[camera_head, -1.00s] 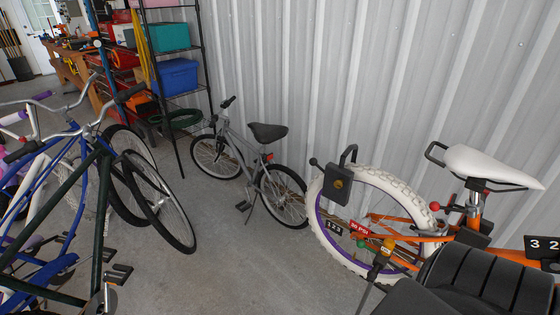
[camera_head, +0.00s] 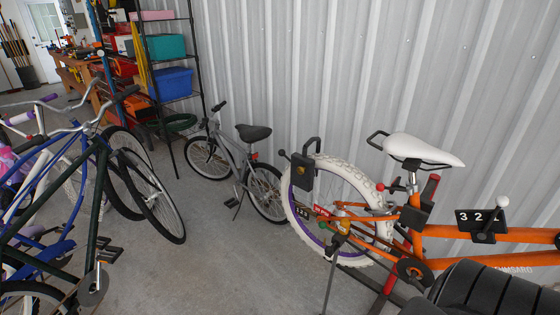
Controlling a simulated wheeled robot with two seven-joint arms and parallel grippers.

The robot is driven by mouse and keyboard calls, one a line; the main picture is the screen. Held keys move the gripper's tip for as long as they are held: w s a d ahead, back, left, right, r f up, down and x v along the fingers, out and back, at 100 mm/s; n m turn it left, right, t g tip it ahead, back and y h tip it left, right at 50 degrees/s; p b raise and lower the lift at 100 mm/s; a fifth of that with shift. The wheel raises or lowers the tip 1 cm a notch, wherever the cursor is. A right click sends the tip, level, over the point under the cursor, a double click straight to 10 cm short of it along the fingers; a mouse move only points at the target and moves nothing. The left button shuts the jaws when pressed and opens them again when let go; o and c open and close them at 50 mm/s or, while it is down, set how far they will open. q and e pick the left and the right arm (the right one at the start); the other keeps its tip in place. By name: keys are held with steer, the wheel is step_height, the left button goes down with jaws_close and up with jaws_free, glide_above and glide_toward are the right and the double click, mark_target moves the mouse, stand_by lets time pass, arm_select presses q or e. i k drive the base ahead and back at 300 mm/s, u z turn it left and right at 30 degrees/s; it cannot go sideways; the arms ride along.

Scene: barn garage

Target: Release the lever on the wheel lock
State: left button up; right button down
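A dark box-shaped lock (camera_head: 302,173) with a curved shackle sits on the rear white tire (camera_head: 345,170) of an orange bike. A short dark lever with a round knob (camera_head: 283,153) sticks out from the lock's upper left. Another lever with a red ball (camera_head: 381,187) is below the bike's seat. A lever with a white ball (camera_head: 502,202) stands at a black plate (camera_head: 481,222) with digits on the orange frame (camera_head: 525,233). Which of these the task means, I cannot tell for sure. Neither of my grippers is in view.
A small grey bike (camera_head: 240,165) stands close behind the lock. Several bikes (camera_head: 95,180) crowd the left. A corrugated wall (camera_head: 350,80) runs behind. A black ribbed form (camera_head: 490,290) fills the lower right. Concrete floor (camera_head: 215,255) is clear in the middle.

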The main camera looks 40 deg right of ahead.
mark_target(281, 152)
steer(key=z, duration=0.4)
steer(key=i, duration=1.05)
steer(key=u, duration=0.2)
